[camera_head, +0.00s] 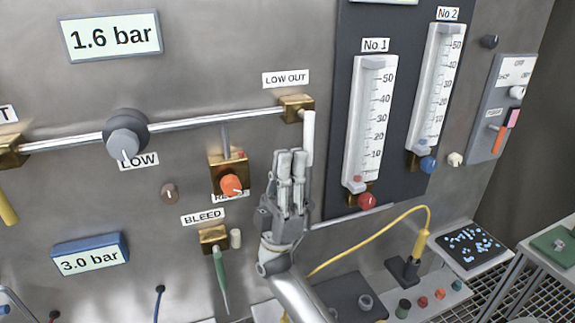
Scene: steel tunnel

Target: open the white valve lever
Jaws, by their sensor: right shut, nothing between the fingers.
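The white valve lever (308,137) hangs nearly straight down from a brass valve block (296,108) under the LOW OUT label (286,79) in the head view. The block sits at the right end of the horizontal steel pipe. My right gripper (291,156) points up the panel, its fingers shut together and empty. The fingertips are just left of the lever's lower end. I cannot tell whether they touch it. My left gripper is not in view.
An orange knob (231,185) on a brass block is left of my gripper. A green lever (220,277) hangs below BLEED. The No 1 flow gauge (369,125) stands right of the lever. A yellow cable (381,232) loops at lower right.

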